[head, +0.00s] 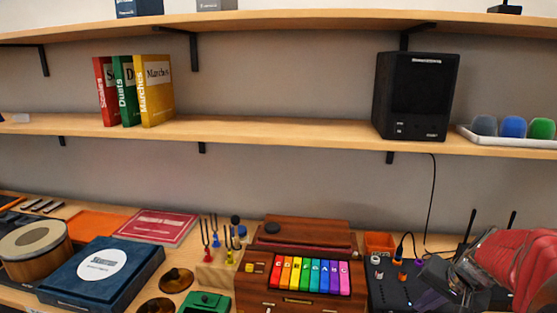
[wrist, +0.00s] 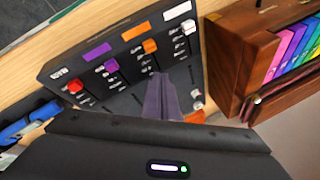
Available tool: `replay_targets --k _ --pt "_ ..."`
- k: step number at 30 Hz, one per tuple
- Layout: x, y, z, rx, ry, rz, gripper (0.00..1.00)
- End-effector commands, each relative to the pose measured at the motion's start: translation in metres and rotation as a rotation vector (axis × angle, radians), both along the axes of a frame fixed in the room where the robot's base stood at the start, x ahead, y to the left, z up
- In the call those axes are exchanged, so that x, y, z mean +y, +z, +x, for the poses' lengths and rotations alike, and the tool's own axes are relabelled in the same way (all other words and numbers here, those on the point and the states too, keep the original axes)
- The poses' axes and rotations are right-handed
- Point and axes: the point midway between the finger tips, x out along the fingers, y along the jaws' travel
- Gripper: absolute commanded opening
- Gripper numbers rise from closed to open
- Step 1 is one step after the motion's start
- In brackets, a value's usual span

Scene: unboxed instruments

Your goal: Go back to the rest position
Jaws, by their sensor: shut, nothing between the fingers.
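My gripper (head: 430,289) is at the lower right in the head view, at the end of my red arm, over the black mixer box (head: 385,293). In the wrist view its fingers (wrist: 161,97) are together and empty, pointing at the mixer (wrist: 105,75) with its red, purple, orange and white knobs. I cannot tell whether the fingertips touch the mixer.
A wooden box with rainbow keys (head: 308,275) stands left of the mixer; it also shows in the wrist view (wrist: 270,55). An orange tray (head: 380,243) and thin black antennas stand behind. A black speaker (head: 415,95) and books (head: 155,90) are on the shelf above.

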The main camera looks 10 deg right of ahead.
Motion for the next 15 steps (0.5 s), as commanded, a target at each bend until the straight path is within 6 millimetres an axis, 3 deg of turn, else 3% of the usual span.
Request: replay_targets --k 6,15 --pt "0.056 0.008 -0.021 0.059 0.111 -0.049 0.00" --pt "0.116 0.017 -0.054 0.113 0.257 -0.136 0.00"
